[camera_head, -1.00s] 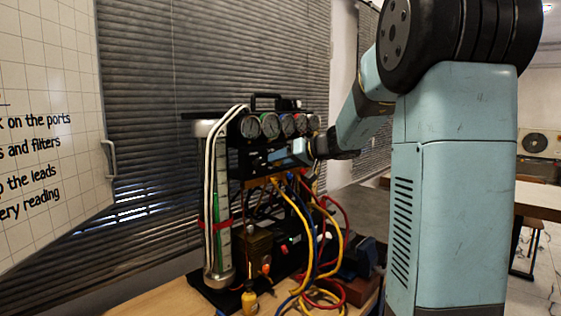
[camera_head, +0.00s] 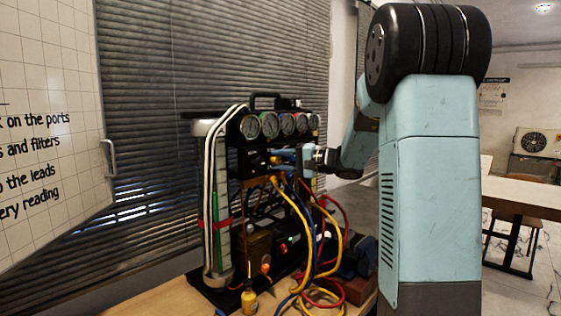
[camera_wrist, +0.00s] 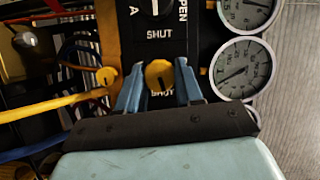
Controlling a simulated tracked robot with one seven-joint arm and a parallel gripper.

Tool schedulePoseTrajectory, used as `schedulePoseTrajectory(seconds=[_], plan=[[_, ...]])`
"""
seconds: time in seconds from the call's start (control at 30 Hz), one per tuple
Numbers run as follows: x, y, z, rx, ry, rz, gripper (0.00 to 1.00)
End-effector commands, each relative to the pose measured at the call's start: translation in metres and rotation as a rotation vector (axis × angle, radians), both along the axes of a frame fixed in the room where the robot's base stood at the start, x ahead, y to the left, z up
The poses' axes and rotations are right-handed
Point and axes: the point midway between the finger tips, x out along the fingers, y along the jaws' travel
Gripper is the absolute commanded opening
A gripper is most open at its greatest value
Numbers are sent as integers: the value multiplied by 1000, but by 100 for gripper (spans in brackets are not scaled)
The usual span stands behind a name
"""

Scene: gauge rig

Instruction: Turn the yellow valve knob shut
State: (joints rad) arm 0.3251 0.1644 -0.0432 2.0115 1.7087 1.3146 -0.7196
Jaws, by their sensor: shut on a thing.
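The yellow valve knob (camera_wrist: 159,76) sits on a black panel in the wrist view, with the word SHUT printed above it and again below it. My gripper (camera_wrist: 158,66) has its two blue fingers on either side of the knob and is shut on it. The fingers and the dark palm hide part of the panel around the knob. In the head view my gripper (camera_head: 283,157) reaches the rig's front from the right, and the knob is too small and covered there to make out clearly.
Another knob (camera_wrist: 157,5), marked A, sits above on the panel. Round gauges (camera_wrist: 242,68) stand close to its right. Yellow, blue and red hoses (camera_head: 302,225) hang below the panel. A small yellow bottle (camera_head: 249,299) stands on the table. Window blinds (camera_head: 215,60) are behind.

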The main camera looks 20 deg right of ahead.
Motion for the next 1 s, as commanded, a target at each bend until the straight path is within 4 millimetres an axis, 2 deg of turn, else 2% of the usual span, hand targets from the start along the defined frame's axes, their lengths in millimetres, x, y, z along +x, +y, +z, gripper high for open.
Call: schedulePoseTrajectory(seconds=[0.4,1.0], plan=[[0,-3,-5,202,122,-7,5],[0,-3,-6,245,149,-8,5]])
